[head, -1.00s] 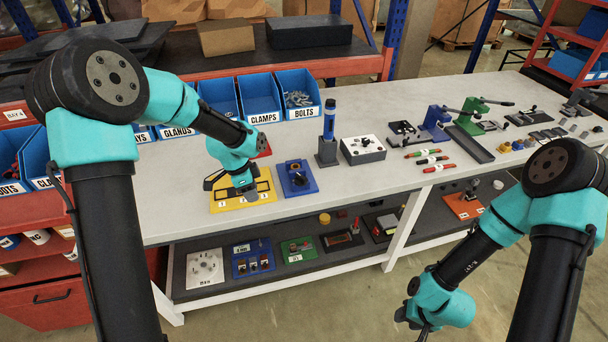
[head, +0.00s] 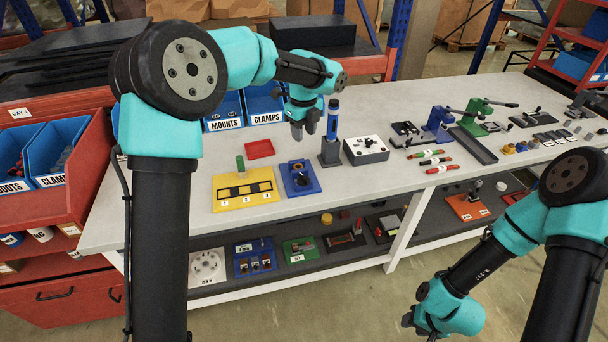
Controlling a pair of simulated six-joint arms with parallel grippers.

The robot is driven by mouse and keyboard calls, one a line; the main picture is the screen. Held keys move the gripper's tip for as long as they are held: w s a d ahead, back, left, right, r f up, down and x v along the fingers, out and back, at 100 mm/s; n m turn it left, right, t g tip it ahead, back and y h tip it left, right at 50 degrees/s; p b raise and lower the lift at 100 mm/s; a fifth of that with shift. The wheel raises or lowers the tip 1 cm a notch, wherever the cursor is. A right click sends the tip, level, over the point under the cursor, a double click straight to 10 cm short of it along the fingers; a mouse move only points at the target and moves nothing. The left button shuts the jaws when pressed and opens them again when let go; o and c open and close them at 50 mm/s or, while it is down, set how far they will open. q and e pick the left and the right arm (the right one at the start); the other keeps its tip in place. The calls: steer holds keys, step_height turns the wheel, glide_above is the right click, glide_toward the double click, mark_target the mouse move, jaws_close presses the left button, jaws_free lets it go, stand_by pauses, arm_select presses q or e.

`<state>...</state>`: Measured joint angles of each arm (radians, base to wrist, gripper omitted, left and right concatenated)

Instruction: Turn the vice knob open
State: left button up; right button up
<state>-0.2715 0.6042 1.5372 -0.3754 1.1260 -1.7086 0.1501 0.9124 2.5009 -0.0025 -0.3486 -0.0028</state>
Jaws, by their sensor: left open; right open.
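No part is clearly marked as the vice. A blue square fixture (head: 300,178) with a dark round part on top sits near the table's front edge; I cannot tell if this is the vice. A grey box with a black knob (head: 366,145) on its white top stands to its right. My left gripper (head: 305,130) is open and points down above the table, behind the blue fixture and just left of the grey stand. It touches nothing that I can see. My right gripper (head: 418,325) is open, low in front of the table, away from the objects.
A grey stand (head: 329,152) holds an upright blue cylinder. Blue bins line the back. Tools and blue and green devices stand farther right.

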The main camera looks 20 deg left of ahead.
mark_target(304, 176)
arm_select(q)
step_height(304, 176, down, 17)
steer(key=shift+f, duration=0.1)
stand_by(0.6)
jaws_close()
